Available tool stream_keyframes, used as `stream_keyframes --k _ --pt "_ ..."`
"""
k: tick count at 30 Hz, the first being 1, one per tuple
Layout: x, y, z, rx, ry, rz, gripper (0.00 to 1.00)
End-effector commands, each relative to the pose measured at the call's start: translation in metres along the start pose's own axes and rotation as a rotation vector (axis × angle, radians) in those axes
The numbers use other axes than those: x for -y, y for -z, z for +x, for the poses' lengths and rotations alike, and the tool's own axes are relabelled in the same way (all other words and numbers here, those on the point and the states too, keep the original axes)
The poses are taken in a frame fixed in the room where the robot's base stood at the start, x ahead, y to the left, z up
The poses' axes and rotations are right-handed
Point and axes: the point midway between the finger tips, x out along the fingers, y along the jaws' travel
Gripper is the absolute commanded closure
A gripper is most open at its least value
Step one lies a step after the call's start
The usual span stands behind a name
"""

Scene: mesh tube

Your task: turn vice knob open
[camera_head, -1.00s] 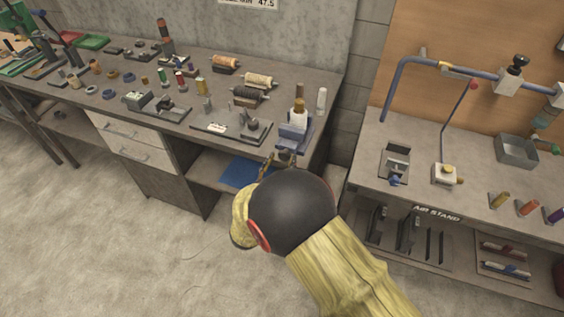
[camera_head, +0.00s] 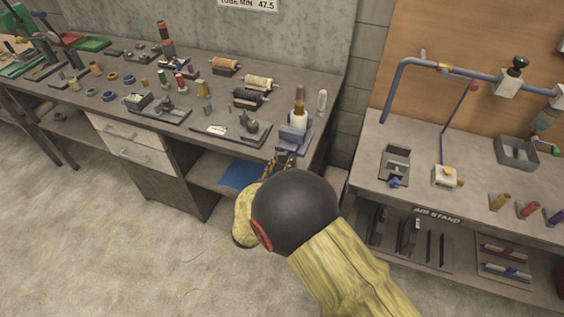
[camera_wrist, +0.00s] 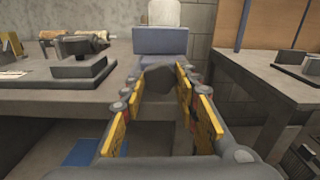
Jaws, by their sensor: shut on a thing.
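The blue vice (camera_head: 296,135) sits at the front right corner of the left workbench, with a pale upright cylinder (camera_head: 299,113) in it. In the wrist view the vice (camera_wrist: 160,41) is straight ahead, with the pale cylinder (camera_wrist: 164,12) above it. The dark grey vice knob (camera_wrist: 160,81) faces me below the vice body. My gripper (camera_head: 284,160) is at the bench's front edge; in the wrist view its yellow-padded fingers (camera_wrist: 158,73) lie on both sides of the knob and are shut on it. My arm hides the knob in the head view.
The left workbench (camera_head: 200,72) carries several spools, cylinders and small fixtures left of the vice. A right bench (camera_head: 366,143) stands across a narrow gap, with a blue pipe frame (camera_head: 392,85) on it. A blue sheet (camera_head: 238,177) lies on the shelf below. Open floor is at left.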

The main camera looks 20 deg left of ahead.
Motion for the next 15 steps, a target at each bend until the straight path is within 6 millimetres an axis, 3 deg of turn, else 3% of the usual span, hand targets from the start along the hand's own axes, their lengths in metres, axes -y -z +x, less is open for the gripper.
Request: stream_keyframes --k 5,15 --pt "-0.0003 -0.0001 -0.0001 0.000 -0.001 0.000 0.95" --pt "-0.0003 -0.0018 -0.0002 0.000 -0.001 -0.053 0.95"
